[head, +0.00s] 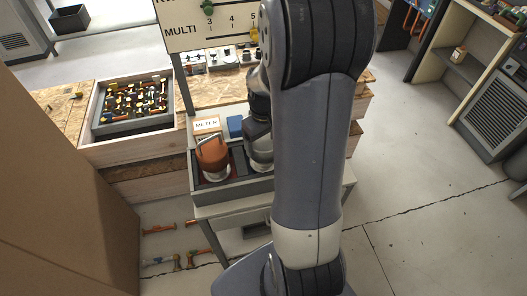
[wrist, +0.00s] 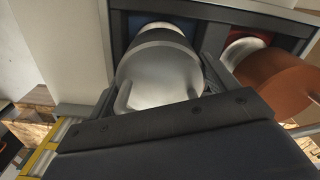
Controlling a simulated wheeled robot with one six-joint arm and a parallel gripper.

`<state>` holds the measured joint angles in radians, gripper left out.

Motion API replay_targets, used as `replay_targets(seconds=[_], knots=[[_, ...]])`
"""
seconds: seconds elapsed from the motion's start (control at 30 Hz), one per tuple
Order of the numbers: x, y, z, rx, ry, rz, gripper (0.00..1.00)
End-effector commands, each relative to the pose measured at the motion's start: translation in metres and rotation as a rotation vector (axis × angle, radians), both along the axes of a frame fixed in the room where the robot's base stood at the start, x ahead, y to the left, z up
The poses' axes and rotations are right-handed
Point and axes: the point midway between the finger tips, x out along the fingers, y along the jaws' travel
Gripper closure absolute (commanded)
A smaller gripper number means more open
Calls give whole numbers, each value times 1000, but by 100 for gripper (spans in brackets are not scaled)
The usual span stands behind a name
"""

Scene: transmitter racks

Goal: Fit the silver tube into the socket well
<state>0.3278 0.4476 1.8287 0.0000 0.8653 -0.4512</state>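The silver tube (wrist: 160,72) is a wide pale metal cylinder with a handle-like loop on its near side. It stands in or over a blue-lined compartment of a grey tray (head: 233,189). My gripper (wrist: 158,84) has one finger on each side of the tube in the wrist view; whether they press on it is not clear. In the head view the silver tube (head: 261,152) shows beside my arm, which partly covers it. I cannot tell which recess is the socket well.
A copper-coloured tube (head: 212,158) with a handle stands in the red-lined compartment to the left in the head view. Behind it are a METER card (head: 207,125) and a blue block (head: 235,127). A bin of fittings (head: 132,104) stands at left; the floor at right is clear.

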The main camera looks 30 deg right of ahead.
Motion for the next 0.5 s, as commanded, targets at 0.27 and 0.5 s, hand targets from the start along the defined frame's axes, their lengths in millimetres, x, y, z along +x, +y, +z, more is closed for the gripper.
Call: replay_targets(seconds=[0.27, 0.5], knots=[[0, 0, 0, 0, 0, 0, 42], [0, 0, 0, 0, 0, 0, 61]])
